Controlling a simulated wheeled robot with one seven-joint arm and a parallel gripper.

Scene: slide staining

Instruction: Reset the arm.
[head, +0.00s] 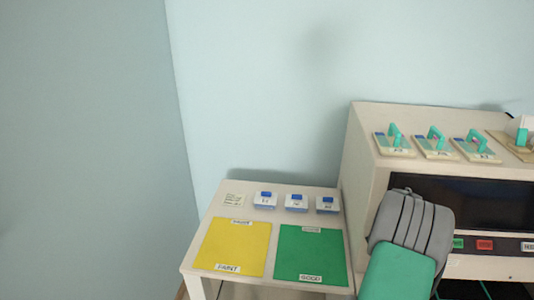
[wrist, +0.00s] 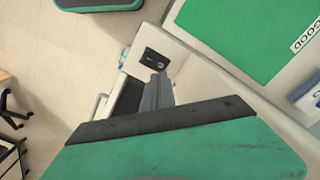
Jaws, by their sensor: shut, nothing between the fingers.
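My arm, grey and green, shows at the lower right of the head view in front of the white machine (head: 362,150). My gripper (wrist: 160,76) shows in the wrist view as narrow grey fingers beyond a dark edge and a green housing. The fingers are together and hold nothing. In the head view I cannot make out the fingers.
A small white table (head: 210,246) carries a yellow mat (head: 236,248), a green mat (head: 312,252) and three small blue-topped white blocks (head: 296,202). Several slides with green handles (head: 436,140) lie on the machine. The wrist view shows floor (wrist: 50,60) at left.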

